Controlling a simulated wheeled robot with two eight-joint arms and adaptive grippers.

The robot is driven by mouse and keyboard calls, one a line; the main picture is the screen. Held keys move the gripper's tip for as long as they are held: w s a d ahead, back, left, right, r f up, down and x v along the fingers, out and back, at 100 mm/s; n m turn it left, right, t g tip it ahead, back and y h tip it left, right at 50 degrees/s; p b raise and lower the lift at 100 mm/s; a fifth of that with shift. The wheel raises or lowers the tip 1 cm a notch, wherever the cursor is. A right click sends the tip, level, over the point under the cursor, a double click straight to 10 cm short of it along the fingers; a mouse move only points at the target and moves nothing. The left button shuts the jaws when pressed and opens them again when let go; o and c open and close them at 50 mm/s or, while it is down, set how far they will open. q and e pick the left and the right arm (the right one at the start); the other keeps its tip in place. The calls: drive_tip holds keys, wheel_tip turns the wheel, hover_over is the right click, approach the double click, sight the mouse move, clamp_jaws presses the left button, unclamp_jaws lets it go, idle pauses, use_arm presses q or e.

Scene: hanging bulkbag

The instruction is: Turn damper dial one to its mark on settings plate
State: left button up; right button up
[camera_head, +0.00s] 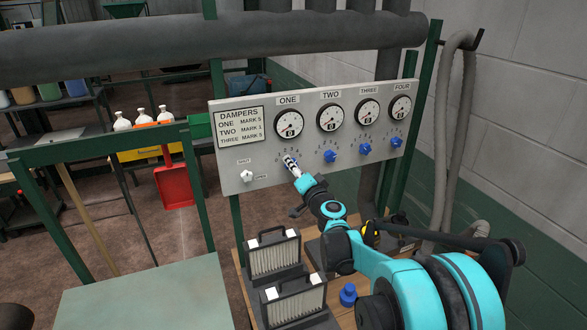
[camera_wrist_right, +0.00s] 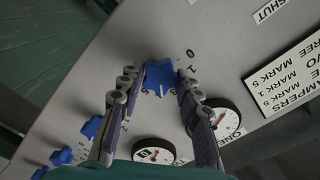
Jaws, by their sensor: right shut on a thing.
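Gauge ONE (camera_head: 289,124) sits above damper dial one, a blue star-shaped knob (camera_wrist_right: 160,75). My right gripper (camera_head: 289,161) is at this dial and mostly covers it in the head view. In the wrist view its two fingers (camera_wrist_right: 158,86) stand on either side of the knob, shut on it. Marks 0 and 1 show beside the knob; other marks are partly hidden. I cannot tell which mark it points to. My left gripper is not in view.
Blue dials two (camera_head: 330,156), three (camera_head: 365,149) and four (camera_head: 396,142) sit right of dial one. A white shut/open knob (camera_head: 246,176) is at the left. Filter boxes (camera_head: 274,256) and a blue knob-like part (camera_head: 348,294) stand on the bench below. A grey pipe (camera_head: 180,45) crosses above.

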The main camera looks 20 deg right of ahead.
drive_tip(key=shift+f+m, duration=0.1)
drive_tip(key=shift+m, duration=3.7)
drive_tip(key=o, duration=1.2)
drive_tip(key=shift+c, duration=0.2)
drive_tip(key=shift+d, duration=0.1)
drive_tip(key=shift+s, duration=0.15)
drive_tip(key=s, duration=1.2)
drive_tip(key=shift+a, duration=0.35)
